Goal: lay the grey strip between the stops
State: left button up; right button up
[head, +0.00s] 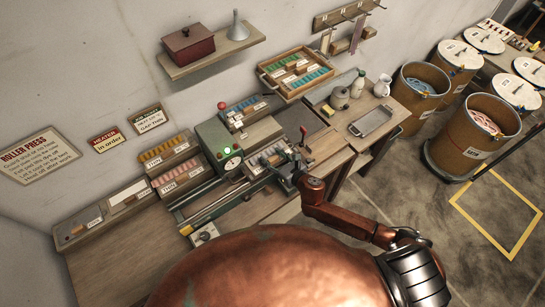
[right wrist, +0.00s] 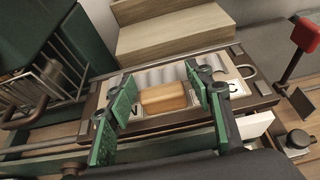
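My right gripper (head: 286,174) is over the front of the roller press (head: 222,140). In the right wrist view its green fingers (right wrist: 160,82) stand apart on either side of a small wooden block (right wrist: 164,98). A gap shows at the block's left; contact on the right is unclear. The block sits on a labelled tray (right wrist: 125,127) whose back part holds a ribbed grey surface (right wrist: 160,76), perhaps grey strips. Its label is partly covered by the fingers. I cannot make out the stops or a separate grey strip. My left gripper is not in view.
Trays of orange (head: 163,153) and teal strips (head: 240,110) flank the press. A wooden crate of coloured strips (head: 297,72) stands behind. A red-knobbed lever (right wrist: 304,34) rises right of the gripper. Bottles and a metal tray (head: 372,121) are at right. The bench's left front (head: 125,250) is clear.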

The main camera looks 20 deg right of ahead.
jog(key=shift+o, duration=0.7)
jog(key=shift+s, duration=0.15)
jog(key=v, duration=1.1)
jog(key=shift+s+d+r, duration=0.2)
jog(key=shift+s+r, duration=0.05)
